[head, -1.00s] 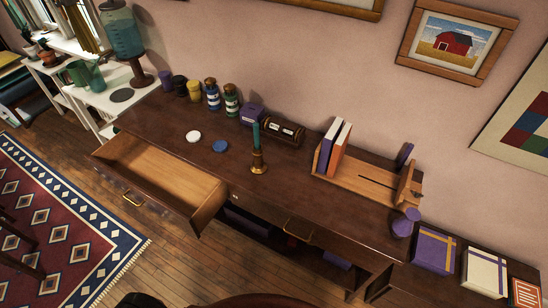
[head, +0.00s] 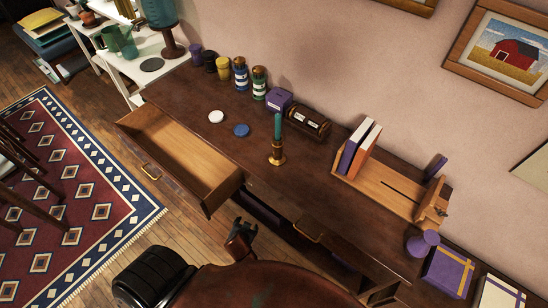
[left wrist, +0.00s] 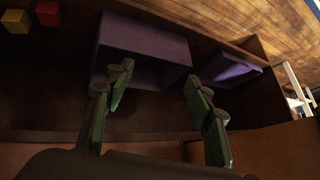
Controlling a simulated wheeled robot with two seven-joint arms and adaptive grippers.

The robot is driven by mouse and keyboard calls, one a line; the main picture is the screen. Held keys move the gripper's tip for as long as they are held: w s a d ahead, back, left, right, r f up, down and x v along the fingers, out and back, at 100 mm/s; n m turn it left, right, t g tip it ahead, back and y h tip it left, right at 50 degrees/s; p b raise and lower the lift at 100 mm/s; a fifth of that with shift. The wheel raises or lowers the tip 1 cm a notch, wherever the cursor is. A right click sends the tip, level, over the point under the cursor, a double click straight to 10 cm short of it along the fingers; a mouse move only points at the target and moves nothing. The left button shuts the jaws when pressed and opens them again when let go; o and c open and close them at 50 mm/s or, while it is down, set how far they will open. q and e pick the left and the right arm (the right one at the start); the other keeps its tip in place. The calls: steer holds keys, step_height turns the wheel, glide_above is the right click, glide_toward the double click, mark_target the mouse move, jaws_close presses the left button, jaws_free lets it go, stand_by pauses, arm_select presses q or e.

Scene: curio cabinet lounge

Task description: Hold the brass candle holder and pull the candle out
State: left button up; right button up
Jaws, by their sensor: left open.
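The brass candle holder (head: 277,155) stands upright on the dark wooden cabinet top (head: 330,195). The teal candle (head: 278,127) is upright in it, its lower end hidden in the holder. My left gripper (head: 240,236) is low in front of the cabinet, below and left of the holder, and apart from it. In the left wrist view its fingers (left wrist: 157,78) are spread and empty, facing a purple box (left wrist: 145,50) on a dark shelf. The candle and holder do not show in that view. My right gripper is not in view.
An open, empty drawer (head: 190,155) juts out left of my gripper. A reddish-brown rounded surface (head: 265,287) fills the bottom.

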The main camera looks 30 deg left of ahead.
mark_target(277, 145)
arm_select(q)
steer(key=w+a+r+n+t+y, duration=0.2)
steer(key=w+r, duration=0.1)
steer(key=r, duration=1)
steer(key=w+a+r+n+t+y, duration=0.1)
steer(key=w+a+r+n+y, duration=0.15)
steer(key=r, duration=1.05)
steer(key=w+d+r+t, duration=0.2)
steer(key=w+r, duration=0.1)
steer(key=w+d+r+t, duration=0.2)
steer(key=w+d+r, duration=0.1)
steer(key=w+r, duration=0.1)
steer(key=w+d+r+t, duration=0.2)
steer(key=w+d+r, duration=0.1)
steer(key=shift+w+d+r+m+t+h, duration=0.15)
steer(key=shift+w+d+m+t+h, duration=0.1)
steer(key=shift+m+t+h, duration=0.1)
steer(key=shift+w+a+r+p, duration=0.1)
steer(key=shift+w+p, duration=0.2)
steer(key=shift+w, duration=0.05)
steer(key=p+x, duration=0.1)
steer(key=x, duration=0.6)
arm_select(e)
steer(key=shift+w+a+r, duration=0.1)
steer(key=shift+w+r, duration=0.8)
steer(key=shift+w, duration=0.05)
arm_select(q)
steer(key=shift+c, duration=0.5)
